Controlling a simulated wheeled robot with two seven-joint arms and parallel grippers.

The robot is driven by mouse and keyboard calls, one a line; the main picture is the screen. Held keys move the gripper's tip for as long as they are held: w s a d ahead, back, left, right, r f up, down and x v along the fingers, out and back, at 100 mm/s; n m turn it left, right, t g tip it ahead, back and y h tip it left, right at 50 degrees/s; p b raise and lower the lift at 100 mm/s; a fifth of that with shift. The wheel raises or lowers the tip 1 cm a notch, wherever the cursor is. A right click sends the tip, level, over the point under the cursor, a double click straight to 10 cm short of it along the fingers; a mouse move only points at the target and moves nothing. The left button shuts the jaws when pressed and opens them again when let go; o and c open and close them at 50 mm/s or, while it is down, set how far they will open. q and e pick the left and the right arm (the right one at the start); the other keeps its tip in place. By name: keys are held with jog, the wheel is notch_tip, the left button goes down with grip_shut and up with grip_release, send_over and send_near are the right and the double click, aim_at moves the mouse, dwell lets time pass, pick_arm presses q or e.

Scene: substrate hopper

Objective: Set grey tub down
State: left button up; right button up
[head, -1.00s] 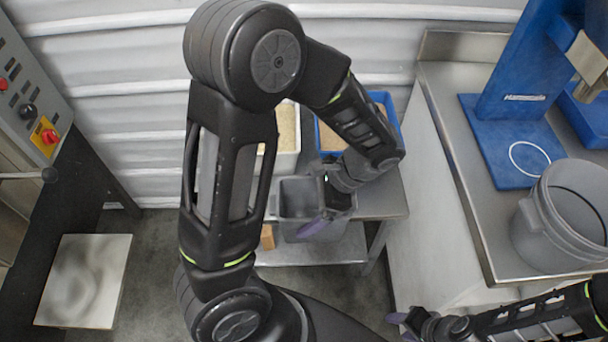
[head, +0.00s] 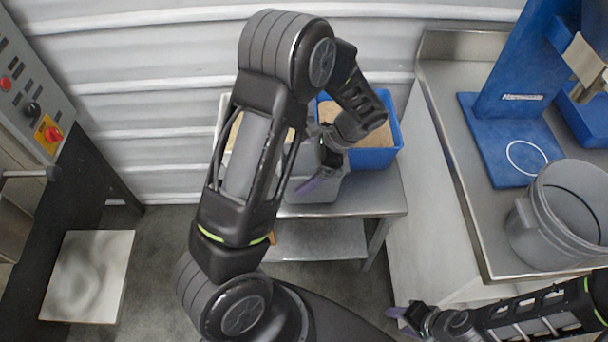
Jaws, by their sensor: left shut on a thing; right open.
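The grey tub (head: 325,189) is at the steel stand, between a pale tub and a blue tub, in the head view. My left gripper (head: 318,180) is shut on the grey tub at its near side. My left arm hides part of the tub, and I cannot tell whether its base touches the stand top (head: 372,194). My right gripper (head: 398,318) is open and empty at the bottom, away from the tub.
A blue tub (head: 388,156) of brown material stands right of the grey tub. A pale tub (head: 224,108) is partly hidden behind my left arm. A large grey bucket (head: 535,232) and a blue machine (head: 512,110) stand on the right counter (head: 450,140).

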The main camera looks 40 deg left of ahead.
pick_arm(q)
notch_tip(320, 180, down, 3)
jog(key=shift+f, duration=0.15)
jog(key=shift+w+a+f, duration=0.15)
jog(key=shift+f, duration=0.15)
jog(key=shift+f, duration=0.15)
jog(key=o, duration=1.5)
jog(key=shift+c, duration=0.2)
jog(key=v, duration=1.2)
jog(key=shift+r, duration=0.2)
